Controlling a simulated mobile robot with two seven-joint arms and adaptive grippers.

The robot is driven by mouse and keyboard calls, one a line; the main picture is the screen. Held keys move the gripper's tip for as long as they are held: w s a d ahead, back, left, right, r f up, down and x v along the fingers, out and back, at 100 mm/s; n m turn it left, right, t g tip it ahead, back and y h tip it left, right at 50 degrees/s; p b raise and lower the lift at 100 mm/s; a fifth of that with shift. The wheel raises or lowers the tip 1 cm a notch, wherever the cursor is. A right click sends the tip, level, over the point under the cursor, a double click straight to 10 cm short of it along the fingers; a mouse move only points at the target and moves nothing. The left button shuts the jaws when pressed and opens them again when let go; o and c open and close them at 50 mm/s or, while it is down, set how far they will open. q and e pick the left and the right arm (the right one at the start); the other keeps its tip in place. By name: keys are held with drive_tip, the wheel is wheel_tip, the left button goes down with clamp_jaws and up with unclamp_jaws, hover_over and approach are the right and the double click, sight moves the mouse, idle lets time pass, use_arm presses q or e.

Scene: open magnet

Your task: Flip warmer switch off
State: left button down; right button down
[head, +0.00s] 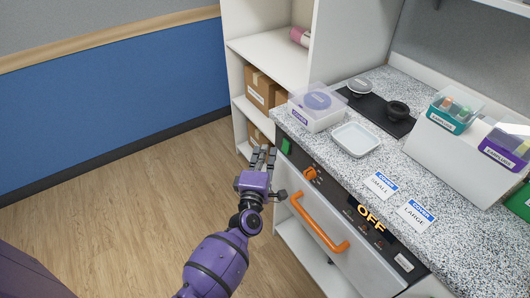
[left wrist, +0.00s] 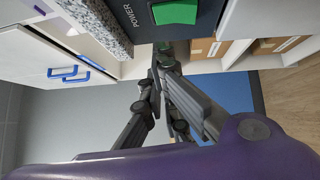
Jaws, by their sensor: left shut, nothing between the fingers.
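The warmer is a grey drawer-like unit under the counter, with a black control panel (head: 330,190) and an orange handle (head: 318,222). Its green switch (head: 286,146) is at the panel's left end. In the left wrist view the green switch (left wrist: 175,12) shows large at the top, beside the word POWER. An orange knob (head: 310,173) and a display (head: 371,216) reading OFF are farther right on the panel. My left gripper (head: 263,152) is shut and empty, just left of the switch. In the left wrist view its fingertips (left wrist: 163,55) are below the switch; contact cannot be told.
The speckled counter (head: 350,180) holds a white tray (head: 356,139), a clear-lidded box (head: 316,108), a black plate (head: 375,112) and two label cards. Cardboard boxes (head: 262,88) stand on shelves behind the gripper. The floor at left is clear.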

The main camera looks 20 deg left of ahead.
use_arm(q)
drive_tip(key=s+d, duration=0.1)
drive_tip(key=s, duration=0.9)
drive_tip(key=shift+r, duration=0.4)
use_arm(e)
drive_tip(key=shift+s, duration=0.1)
